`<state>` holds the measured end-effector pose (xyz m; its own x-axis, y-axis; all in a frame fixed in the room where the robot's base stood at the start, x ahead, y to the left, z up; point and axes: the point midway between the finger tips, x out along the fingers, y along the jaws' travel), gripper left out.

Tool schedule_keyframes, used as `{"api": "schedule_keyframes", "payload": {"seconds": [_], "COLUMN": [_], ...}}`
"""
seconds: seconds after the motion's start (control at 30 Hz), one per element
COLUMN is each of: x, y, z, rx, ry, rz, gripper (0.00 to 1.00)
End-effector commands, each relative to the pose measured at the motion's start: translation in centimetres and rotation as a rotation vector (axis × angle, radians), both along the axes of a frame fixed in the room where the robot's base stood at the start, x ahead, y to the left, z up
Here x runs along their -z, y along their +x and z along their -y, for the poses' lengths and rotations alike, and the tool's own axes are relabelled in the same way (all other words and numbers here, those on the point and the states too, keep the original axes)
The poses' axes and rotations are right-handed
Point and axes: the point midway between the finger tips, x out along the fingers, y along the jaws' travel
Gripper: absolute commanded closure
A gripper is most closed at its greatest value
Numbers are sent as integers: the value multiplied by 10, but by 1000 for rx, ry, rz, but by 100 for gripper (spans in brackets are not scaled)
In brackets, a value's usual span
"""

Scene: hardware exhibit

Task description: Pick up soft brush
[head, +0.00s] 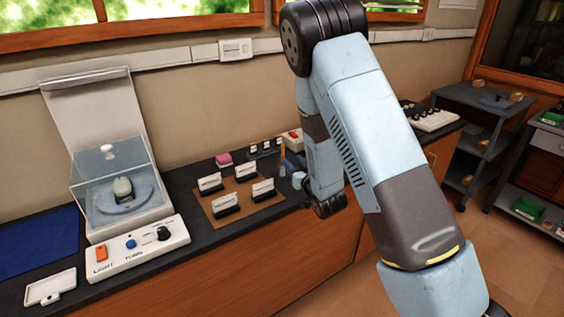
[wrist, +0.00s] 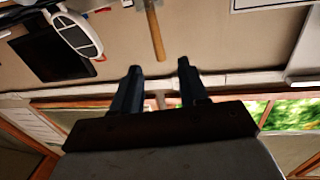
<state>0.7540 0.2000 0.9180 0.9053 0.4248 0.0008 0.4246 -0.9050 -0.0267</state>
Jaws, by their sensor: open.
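A slim wooden handle (wrist: 155,32), likely the soft brush, comes down from the top edge in the wrist view. Its free end lies just beyond the gap between my fingertips, and its other end is out of frame.
A brown board (head: 236,203) with several card holders is left of my arm. A clear-covered turntable (head: 120,190), a blue mat (head: 38,242) and a white tray (head: 50,287) are further left.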

Motion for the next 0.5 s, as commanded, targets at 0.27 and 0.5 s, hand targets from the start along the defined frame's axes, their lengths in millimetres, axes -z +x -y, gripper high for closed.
{"api": "schedule_keyframes", "payload": {"seconds": [0.27,0.5], "x": [-1,-2], "y": [37,49], "z": [-17,-22], "rx": [1,2], "ry": [-1,0], "rz": [0,-1], "gripper": [57,57]}}
